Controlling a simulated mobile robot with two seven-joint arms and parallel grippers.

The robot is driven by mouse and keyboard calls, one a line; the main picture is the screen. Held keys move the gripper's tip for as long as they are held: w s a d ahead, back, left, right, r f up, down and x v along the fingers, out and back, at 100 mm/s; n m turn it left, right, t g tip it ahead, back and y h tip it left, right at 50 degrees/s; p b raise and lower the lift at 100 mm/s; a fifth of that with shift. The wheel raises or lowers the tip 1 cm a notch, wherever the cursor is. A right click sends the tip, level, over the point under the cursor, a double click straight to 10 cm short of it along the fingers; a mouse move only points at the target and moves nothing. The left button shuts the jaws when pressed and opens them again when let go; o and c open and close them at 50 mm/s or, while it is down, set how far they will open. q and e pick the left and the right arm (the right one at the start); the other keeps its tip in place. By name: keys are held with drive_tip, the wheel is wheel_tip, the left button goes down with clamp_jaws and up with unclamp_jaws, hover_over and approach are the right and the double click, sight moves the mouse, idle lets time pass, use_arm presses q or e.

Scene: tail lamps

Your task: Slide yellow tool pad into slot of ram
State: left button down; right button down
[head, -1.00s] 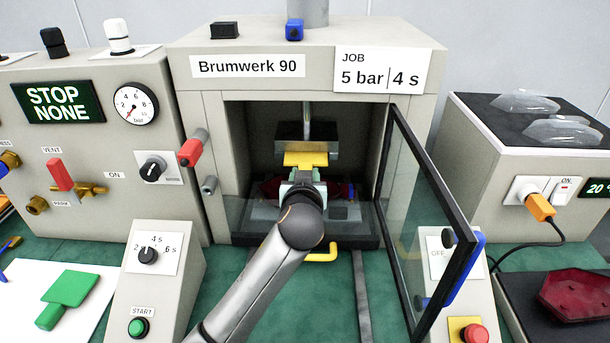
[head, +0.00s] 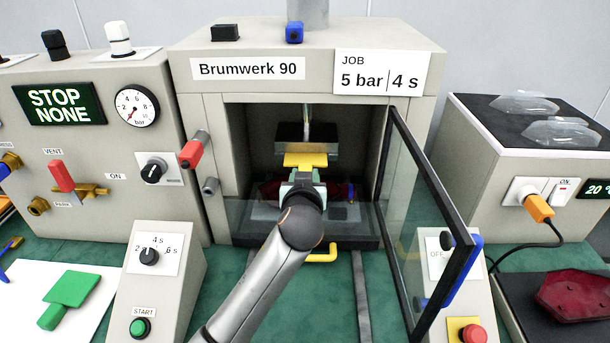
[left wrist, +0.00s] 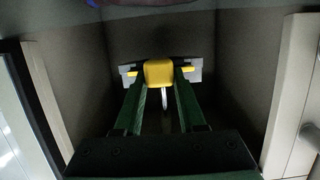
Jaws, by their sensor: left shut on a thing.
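The yellow tool pad (head: 305,160) is at the underside of the grey ram (head: 307,134) inside the press; I cannot tell how far it sits in the slot. My left gripper (head: 304,178) reaches in through the open front and is shut on the pad's near end. In the left wrist view the pad's yellow handle (left wrist: 158,73) lies between my left gripper's fingers (left wrist: 160,88), with the ram (left wrist: 190,71) behind it on both sides. My right gripper is not in view.
The press's glass door (head: 420,215) stands open to the right of my left arm. A dark red lens (head: 335,191) lies below the gripper inside the press. A green tool pad (head: 72,289) lies on a white sheet at left. A red lever (head: 191,152) sits beside the opening.

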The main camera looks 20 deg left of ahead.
sight(306, 165)
use_arm(q)
drive_tip(key=shift+w+a, duration=0.25)
drive_tip(key=shift+w, duration=0.7)
drive_tip(key=shift+w+a, duration=0.25)
drive_tip(key=shift+w, duration=0.7)
drive_tip(key=shift+w+a+r, duration=0.1)
drive_tip(key=shift+w+r, duration=0.05)
drive_tip(key=shift+r, duration=0.1)
drive_tip(key=c, duration=0.9)
unclamp_jaws()
drive_tip(key=shift+o, duration=1.3)
drive_tip(key=shift+w+f, duration=0.2)
drive_tip(key=shift+o, duration=1.1)
drive_tip(key=shift+s, duration=0.1)
drive_tip(key=shift+f, duration=0.1)
